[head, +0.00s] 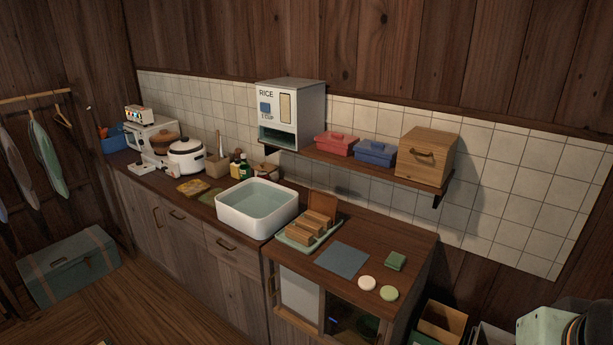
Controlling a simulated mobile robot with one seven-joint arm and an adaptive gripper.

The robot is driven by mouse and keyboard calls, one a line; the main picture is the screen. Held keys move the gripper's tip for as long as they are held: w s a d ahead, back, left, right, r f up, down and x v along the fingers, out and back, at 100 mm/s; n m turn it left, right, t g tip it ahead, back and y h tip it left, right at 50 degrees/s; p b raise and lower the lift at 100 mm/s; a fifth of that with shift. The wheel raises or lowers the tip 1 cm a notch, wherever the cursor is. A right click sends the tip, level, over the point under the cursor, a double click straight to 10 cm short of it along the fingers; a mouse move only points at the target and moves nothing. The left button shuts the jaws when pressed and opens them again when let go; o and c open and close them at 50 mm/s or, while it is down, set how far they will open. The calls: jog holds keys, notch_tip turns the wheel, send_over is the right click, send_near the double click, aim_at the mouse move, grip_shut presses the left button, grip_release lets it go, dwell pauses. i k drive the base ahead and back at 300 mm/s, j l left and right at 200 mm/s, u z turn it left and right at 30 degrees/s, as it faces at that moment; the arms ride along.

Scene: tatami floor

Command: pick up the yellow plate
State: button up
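I cannot clearly make out a yellow plate in the head view. A flat yellow-brown item (193,187) lies on the counter, left of the white basin; it is too small to tell what it is. A small round cream disc (367,283) and a round pale green disc (389,293) lie near the counter's right front corner. At the lower right edge, dark round rims (579,327) show beside a pale green container, cut off by the frame. My gripper is not in view.
The wooden counter (341,229) holds a white basin (257,208), a tray of wooden blocks (298,243), a blue-grey mat (342,260) and a rice cooker (187,156). A shelf (345,168) hangs above. A trunk (68,266) stands on the floor at left; open boxes (440,325) stand at right.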

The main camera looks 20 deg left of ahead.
aim_at(190, 189)
jog(key=u, duration=1.7)
jog(key=i+j+z, duration=0.45)
jog(key=i+j, duration=0.7)
jog(key=i, duration=0.55)
jog(key=i+j+z, duration=0.5)
jog(key=i+j, duration=0.95)
jog(key=j, duration=0.2)
